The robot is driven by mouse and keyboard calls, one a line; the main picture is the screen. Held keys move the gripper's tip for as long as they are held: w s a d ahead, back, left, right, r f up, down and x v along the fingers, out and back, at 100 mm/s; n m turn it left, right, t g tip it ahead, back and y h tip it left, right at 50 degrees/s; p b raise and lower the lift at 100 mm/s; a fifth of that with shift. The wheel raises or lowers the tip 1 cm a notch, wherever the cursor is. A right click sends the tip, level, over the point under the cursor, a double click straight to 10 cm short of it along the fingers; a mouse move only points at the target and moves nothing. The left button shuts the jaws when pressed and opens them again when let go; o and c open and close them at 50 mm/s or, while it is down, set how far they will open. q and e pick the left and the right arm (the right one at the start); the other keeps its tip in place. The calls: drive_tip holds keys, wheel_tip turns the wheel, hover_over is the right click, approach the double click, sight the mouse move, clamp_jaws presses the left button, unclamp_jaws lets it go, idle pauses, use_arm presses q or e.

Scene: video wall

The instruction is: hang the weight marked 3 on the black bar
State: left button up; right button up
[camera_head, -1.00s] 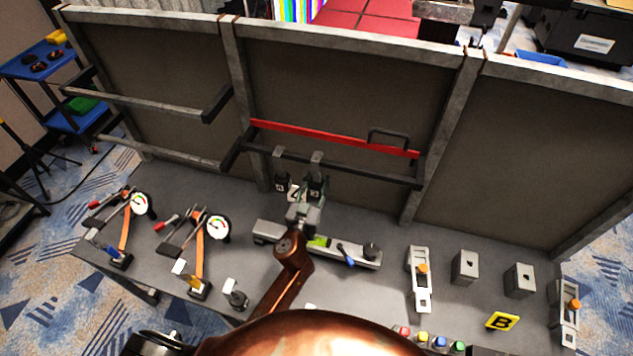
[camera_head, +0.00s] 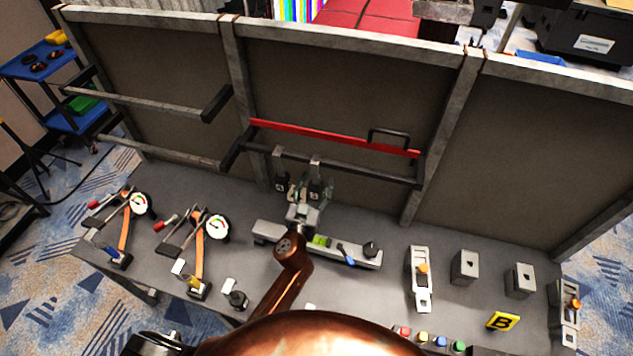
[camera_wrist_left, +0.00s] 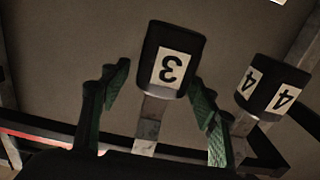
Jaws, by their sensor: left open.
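The weight marked 3 is a dark block with a white label, upside down in the left wrist view (camera_wrist_left: 171,60). In the head view the weight (camera_head: 315,188) hangs by its grey strap from the black bar (camera_head: 350,170). My left gripper (camera_head: 317,192) is open, its green-padded fingers (camera_wrist_left: 160,100) on either side of the weight with gaps visible in the wrist view. A weight marked 4 (camera_wrist_left: 272,88) hangs beside it, at left in the head view (camera_head: 282,186). My right gripper is not in view.
A red bar (camera_head: 330,138) with a black handle runs behind the black bar. Below is the grey bench (camera_head: 380,225) with gauges (camera_head: 216,227), clamps (camera_head: 421,275), metal blocks (camera_head: 464,267) and a yellow B sign (camera_head: 502,321). Grey panels (camera_head: 345,90) stand behind.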

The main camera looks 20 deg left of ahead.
use_arm(q)
drive_tip(key=s, duration=1.2)
drive_tip(key=shift+r, duration=0.2)
drive_tip(key=shift+d, duration=0.1)
